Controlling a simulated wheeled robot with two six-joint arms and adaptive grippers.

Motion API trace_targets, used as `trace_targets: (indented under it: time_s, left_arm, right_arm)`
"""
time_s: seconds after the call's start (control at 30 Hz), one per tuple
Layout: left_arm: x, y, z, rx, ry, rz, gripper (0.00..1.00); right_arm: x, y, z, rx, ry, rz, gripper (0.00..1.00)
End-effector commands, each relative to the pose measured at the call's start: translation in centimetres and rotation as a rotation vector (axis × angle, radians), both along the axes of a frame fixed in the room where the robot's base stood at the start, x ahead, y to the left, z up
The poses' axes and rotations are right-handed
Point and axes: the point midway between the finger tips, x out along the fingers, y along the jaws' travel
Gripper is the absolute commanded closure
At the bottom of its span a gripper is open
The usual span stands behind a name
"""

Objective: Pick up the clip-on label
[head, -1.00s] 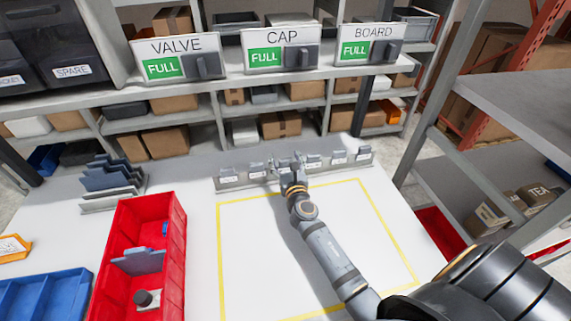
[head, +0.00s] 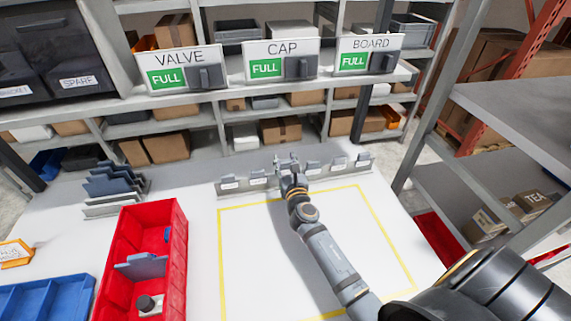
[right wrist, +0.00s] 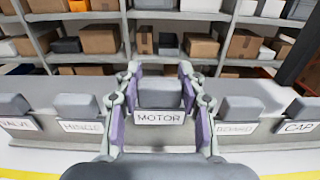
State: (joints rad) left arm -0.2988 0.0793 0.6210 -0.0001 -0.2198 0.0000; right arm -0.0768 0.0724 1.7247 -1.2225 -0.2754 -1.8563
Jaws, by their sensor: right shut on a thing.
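The clip-on label reading MOTOR (right wrist: 160,117) stands on a long grey rail in the middle of the right wrist view, with a grey grip block above its white plate. My right gripper (right wrist: 160,92) is shut on that block, one purple-padded finger on each side. In the head view my right gripper (head: 289,163) is over the middle of the rail (head: 290,184) and hides most of the held label. The label still appears to be at rail height among its neighbours. My left gripper is not in view.
Other clip-on labels stand close on both sides, including CAP (right wrist: 298,127) and a partly cut-off one (right wrist: 15,122). A yellow-outlined area (head: 260,255) on the table is clear. A red bin (head: 180,235) and blue tray (head: 45,300) are at left. VALVE, CAP and BOARD dispensers read FULL behind.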

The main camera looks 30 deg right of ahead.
Motion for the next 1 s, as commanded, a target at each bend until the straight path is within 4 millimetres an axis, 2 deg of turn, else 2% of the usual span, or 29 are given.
trace_targets:
  time_s: [0.03, 0.17, 0.3, 0.4, 0.6, 0.8, 1.0]
  left_arm:
    - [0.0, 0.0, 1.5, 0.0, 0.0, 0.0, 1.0]
    - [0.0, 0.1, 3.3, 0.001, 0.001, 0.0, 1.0]
    - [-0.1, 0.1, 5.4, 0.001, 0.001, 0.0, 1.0]
    - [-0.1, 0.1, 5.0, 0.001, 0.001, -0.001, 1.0]
    - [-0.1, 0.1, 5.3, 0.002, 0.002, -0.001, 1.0]
    - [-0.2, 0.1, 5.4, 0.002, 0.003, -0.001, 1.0]
    - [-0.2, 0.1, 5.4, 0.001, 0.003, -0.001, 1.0]
  right_arm:
    - [0.0, 0.0, 1.9, 0.0, -0.002, 0.0, 0.8]
    - [-2.4, 0.4, 4.4, 0.0, 0.001, 0.0, 0.8]
    - [-5.2, 1.0, 7.9, 0.002, 0.0, 0.0, 0.8]
    - [-8.2, 1.6, 8.4, 0.002, 0.004, -0.001, 0.8]
    - [-12.2, 2.4, 10.1, 0.002, 0.003, -0.002, 0.8]
    - [-13.7, 2.7, 10.8, -0.001, 0.001, 0.0, 0.8]
    - [-13.8, 2.7, 10.9, -0.001, -0.001, 0.0, 0.8]
